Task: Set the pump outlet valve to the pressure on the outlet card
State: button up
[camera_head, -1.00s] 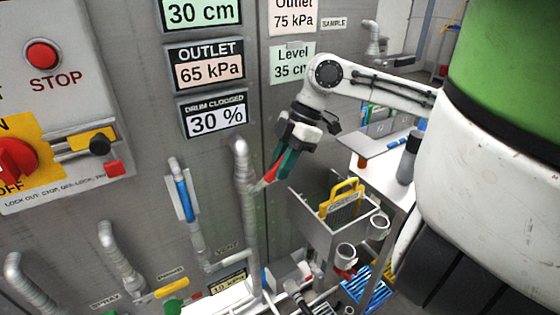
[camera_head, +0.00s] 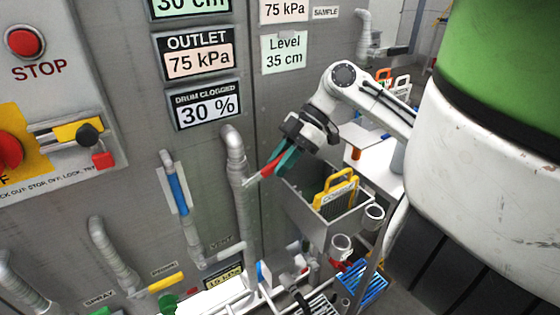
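The outlet display (camera_head: 199,53) on the grey panel reads 75 kPa. The card (camera_head: 284,10) to its upper right also reads 75 kPa; its top is cut off in this view. My gripper (camera_head: 268,172) hangs from the white arm in front of the panel, just right of a grey vertical pipe (camera_head: 236,165). I cannot clearly make out the pump outlet valve among the pipes and fittings low in the view.
A Level 35 cm card (camera_head: 284,53) and a 30 % drum display (camera_head: 205,104) are on the panel. A red STOP button (camera_head: 25,42) is at left. A grey bin (camera_head: 312,215) holding a yellow-handled item (camera_head: 336,192) stands right of my gripper. Pipes and fittings crowd the bottom.

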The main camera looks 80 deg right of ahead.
jog(key=o, duration=0.3)
jog(key=v, duration=1)
jog(key=shift+s+d+r+b, duration=0.2)
jog(key=shift+s+r+b, duration=0.05)
jog(key=shift+b, duration=0.1)
dwell(0.4)
